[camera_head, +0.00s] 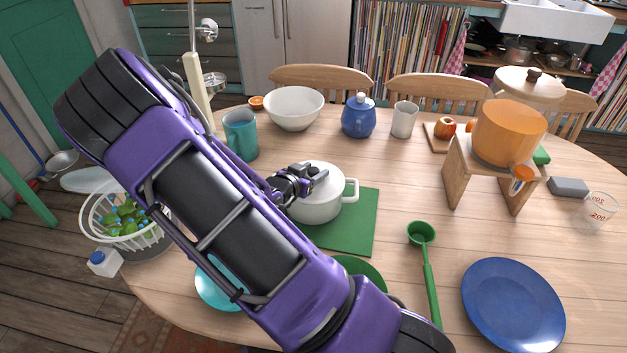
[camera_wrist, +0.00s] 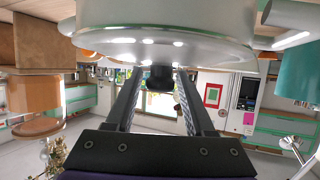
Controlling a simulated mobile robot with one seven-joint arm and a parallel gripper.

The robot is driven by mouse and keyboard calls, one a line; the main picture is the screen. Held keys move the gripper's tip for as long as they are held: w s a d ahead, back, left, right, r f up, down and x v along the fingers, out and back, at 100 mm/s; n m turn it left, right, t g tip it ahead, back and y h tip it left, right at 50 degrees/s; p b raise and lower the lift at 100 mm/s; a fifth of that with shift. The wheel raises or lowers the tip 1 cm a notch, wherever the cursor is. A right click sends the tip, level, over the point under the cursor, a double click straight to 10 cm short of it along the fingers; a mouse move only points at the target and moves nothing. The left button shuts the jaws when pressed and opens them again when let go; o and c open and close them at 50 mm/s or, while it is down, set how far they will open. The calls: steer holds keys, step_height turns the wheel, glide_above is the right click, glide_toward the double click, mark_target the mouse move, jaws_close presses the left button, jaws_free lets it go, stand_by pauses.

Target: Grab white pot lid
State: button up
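The white pot (camera_head: 325,212) stands on a green mat (camera_head: 350,235) near the middle of the round wooden table. Its white lid (camera_head: 330,180) is on it, partly covered by my gripper. My gripper (camera_head: 312,175) reaches in from the left at the lid's top. In the wrist view, which looks upside down, the lid (camera_wrist: 165,45) fills the top and its dark knob (camera_wrist: 162,78) shows between the tips of my open gripper (camera_wrist: 160,85). A little light shows beside the knob; whether a finger touches it I cannot tell.
An orange pot (camera_head: 508,133) sits on a wooden stand at the right. A green ladle (camera_head: 430,275) and blue plate (camera_head: 513,305) lie in front.

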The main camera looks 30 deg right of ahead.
jaws_close()
steer(key=shift+r, duration=0.1)
